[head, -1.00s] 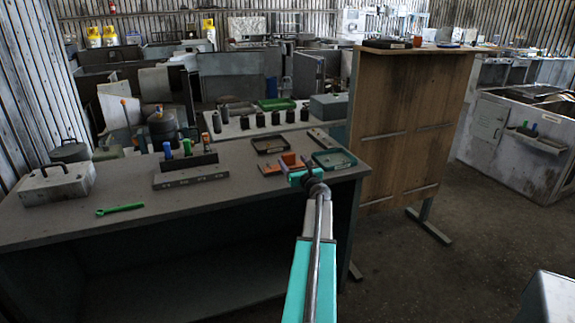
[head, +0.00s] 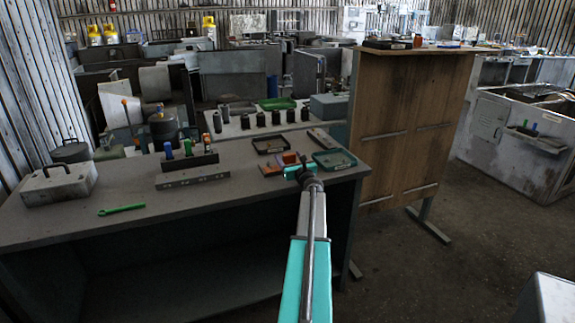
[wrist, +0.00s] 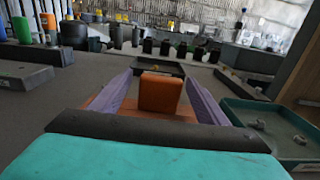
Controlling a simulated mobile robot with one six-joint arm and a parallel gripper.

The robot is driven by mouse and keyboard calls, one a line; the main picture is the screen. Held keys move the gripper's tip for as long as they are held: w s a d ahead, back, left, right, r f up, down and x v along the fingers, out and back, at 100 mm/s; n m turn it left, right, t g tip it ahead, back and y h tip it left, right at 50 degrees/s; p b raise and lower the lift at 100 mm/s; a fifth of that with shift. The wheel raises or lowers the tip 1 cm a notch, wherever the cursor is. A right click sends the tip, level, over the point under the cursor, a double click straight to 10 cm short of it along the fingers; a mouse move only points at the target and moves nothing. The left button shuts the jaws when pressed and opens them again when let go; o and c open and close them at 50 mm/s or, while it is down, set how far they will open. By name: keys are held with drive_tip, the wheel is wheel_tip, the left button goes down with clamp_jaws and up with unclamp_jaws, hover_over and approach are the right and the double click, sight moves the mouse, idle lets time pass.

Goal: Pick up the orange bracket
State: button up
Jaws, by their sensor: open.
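The orange bracket (wrist: 160,93) lies on the workbench, with an upright block and a flat base. In the wrist view its upright part stands between the two purple fingers of my gripper (wrist: 157,96). The fingers are open, one on each side, with gaps showing at the upright part. The lower part of the bracket is partly hidden by my gripper's dark edge. In the head view the bracket (head: 290,158) shows just beyond my teal gripper (head: 291,171), near the bench's right end.
A green tray (head: 334,161) with small parts stands close to the right of my gripper. A dark tray (head: 270,144) lies behind the bracket.

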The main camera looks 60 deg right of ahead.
idle(0.4)
drive_tip(key=c, duration=1.3)
drive_tip(key=shift+r, duration=0.15)
drive_tip(key=shift+r, duration=1.65)
clamp_jaws()
drive_tip(key=s+a+b, duration=0.1)
drive_tip(key=s+a, duration=0.3)
drive_tip(key=a, duration=0.3)
drive_tip(key=s+a+r+b, duration=0.1)
drive_tip(key=s+a, duration=0.3)
drive_tip(key=a, duration=0.2)
drive_tip(key=shift+a+r, duration=0.2)
drive_tip(key=shift+a, duration=0.2)
drive_tip(key=shift+s, duration=0.1)
